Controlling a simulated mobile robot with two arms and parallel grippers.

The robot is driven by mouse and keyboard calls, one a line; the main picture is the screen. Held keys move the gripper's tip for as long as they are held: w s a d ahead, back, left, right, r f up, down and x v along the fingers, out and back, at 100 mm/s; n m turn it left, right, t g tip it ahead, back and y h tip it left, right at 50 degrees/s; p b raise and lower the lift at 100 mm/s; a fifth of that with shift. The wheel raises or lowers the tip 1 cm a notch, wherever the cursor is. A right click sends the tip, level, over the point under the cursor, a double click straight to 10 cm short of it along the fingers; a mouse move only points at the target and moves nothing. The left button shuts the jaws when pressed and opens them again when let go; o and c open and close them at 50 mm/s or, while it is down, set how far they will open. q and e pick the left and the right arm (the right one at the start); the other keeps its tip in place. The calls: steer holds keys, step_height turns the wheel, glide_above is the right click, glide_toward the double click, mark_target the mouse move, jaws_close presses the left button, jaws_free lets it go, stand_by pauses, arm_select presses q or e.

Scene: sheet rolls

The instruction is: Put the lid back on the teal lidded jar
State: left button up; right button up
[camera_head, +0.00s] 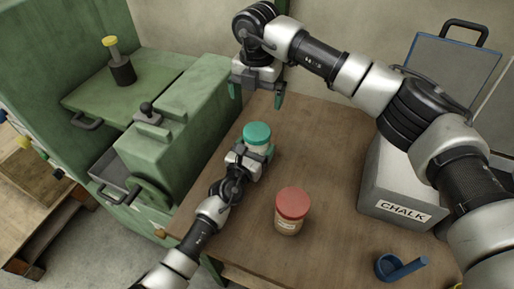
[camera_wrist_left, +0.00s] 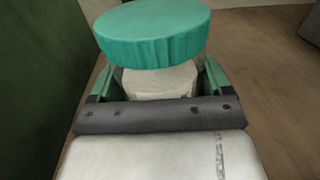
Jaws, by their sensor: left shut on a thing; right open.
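The teal lidded jar has a pale body (camera_head: 258,149) and a teal lid (camera_head: 257,133) and stands upright on the brown table. My left gripper (camera_head: 252,153) is shut around the pale body. In the left wrist view the wide teal lid (camera_wrist_left: 152,32) is directly over the pale body (camera_wrist_left: 160,82), between the green fingers of my left gripper (camera_wrist_left: 158,84). I cannot tell whether the lid is fully seated. My right gripper (camera_head: 257,98) is open and empty, behind and above the jar, its fingers pointing down.
A red-lidded jar (camera_head: 290,210) stands to the right and nearer. A grey chalk box (camera_head: 402,190) is at the right, with a blue scoop-like thing (camera_head: 398,267) in front. A green machine (camera_head: 165,150) borders the table's left side. The table between the jars and chalk box is clear.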

steer(key=shift+r, duration=0.3)
arm_select(q)
steer(key=o, duration=1.6)
steer(key=shift+o, duration=0.2)
steer(key=v, duration=1)
steer(key=shift+s+a+p, duration=0.15)
steer(key=shift+s+p, duration=0.15)
steer(key=shift+s, duration=0.05)
arm_select(e)
steer(key=shift+r, duration=0.2)
arm_select(q)
steer(key=shift+f, duration=0.1)
